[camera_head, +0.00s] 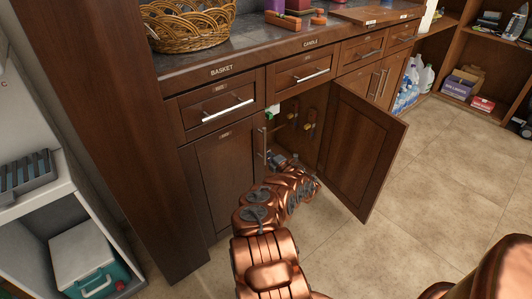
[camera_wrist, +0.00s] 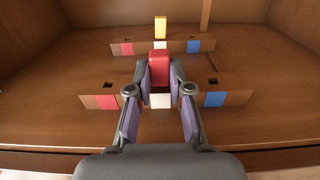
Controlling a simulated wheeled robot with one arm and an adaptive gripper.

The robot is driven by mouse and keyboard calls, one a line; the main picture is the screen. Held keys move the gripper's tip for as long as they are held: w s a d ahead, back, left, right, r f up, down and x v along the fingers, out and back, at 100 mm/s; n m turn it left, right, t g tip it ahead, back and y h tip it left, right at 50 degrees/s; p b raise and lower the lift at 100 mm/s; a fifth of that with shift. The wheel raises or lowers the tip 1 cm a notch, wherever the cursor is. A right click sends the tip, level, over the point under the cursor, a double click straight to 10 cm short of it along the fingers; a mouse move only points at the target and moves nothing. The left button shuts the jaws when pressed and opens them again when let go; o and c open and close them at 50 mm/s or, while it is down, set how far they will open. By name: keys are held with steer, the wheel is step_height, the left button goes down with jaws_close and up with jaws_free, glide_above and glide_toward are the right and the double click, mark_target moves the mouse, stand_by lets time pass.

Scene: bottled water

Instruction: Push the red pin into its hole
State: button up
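The red pin (camera_wrist: 159,66) stands between the two fingertips of my gripper (camera_wrist: 160,75) in the wrist view. Both fingertips appear to press on its sides. The pin lines up with the white patch (camera_wrist: 160,101) at the middle of the near wooden block (camera_wrist: 237,98). The fingers hide the pin's lower end, so I cannot tell whether it is in a hole. The near block has a dark hole above its red patch (camera_wrist: 107,102) and another above its blue patch (camera_wrist: 215,99). In the head view my arm reaches into the open cabinet, and the pin is hidden.
A far block (camera_wrist: 178,46) holds a yellow pin (camera_wrist: 160,27) at its middle, with empty holes either side. Cabinet walls enclose both blocks. The open cabinet door (camera_head: 365,150) stands right of my arm. A closed door (camera_head: 226,180) is at left.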

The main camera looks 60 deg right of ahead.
steer(key=o, duration=0.5)
steer(key=shift+o, duration=0.2)
steer(key=shift+s, duration=0.1)
steer(key=v, duration=1.1)
steer(key=shift+s+a, duration=0.2)
steer(key=shift+s, duration=0.2)
